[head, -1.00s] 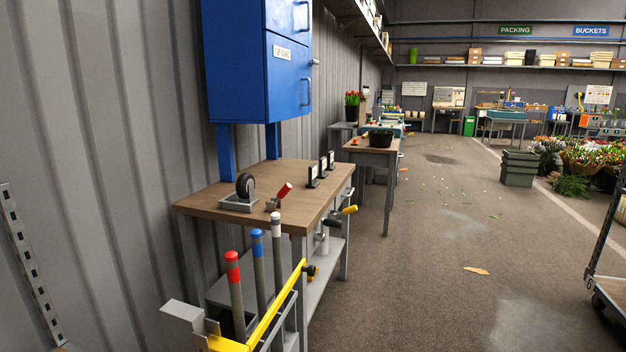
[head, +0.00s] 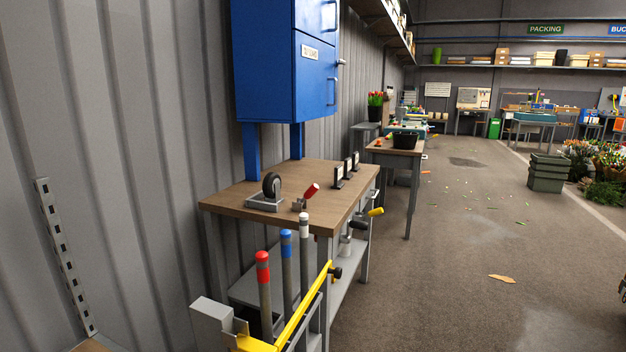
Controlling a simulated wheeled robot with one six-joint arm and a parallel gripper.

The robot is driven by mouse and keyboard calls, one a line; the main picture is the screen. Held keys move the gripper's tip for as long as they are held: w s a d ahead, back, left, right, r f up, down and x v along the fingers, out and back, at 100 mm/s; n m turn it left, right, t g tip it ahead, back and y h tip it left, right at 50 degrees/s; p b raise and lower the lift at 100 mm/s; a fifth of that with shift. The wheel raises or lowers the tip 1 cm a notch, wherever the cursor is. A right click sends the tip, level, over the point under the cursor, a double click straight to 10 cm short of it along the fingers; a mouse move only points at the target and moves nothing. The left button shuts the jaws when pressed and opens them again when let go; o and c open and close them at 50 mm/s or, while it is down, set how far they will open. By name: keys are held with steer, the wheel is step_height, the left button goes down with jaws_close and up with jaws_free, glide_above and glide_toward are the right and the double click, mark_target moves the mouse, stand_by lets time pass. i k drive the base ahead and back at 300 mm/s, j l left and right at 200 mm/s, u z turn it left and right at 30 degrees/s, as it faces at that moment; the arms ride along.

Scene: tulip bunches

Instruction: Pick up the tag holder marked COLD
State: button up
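Three small upright dark holders with pale faces stand in a row along the right part of a wooden-topped workbench (head: 240,196). They look like the tag holders: the near one (head: 338,177), the middle one (head: 348,168) and the far one (head: 356,160). They are too small and too angled for me to read any marking, so I cannot tell which says COLD. My gripper is not in view.
A caster wheel (head: 272,186) and a red-handled clamp (head: 309,192) sit on the bench. A rack with a yellow bar (head: 305,304) and capped rods stands in front. The floor to the right is mostly clear.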

mark_target(338, 184)
steer(key=i+l+u, duration=0.7)
steer(key=i+l, duration=0.2)
steer(key=l, duration=0.2)
steer(key=i+l, duration=0.25)
steer(key=i+l+u, duration=0.1)
steer(key=l, duration=0.4)
steer(key=i+l, duration=0.5)
steer(key=l, duration=0.3)
steer(key=i+l+u, duration=0.1)
steer(key=l, duration=0.3)
steer(key=i+l, duration=0.5)
steer(key=l, duration=0.3)
steer(key=u, duration=0.05)
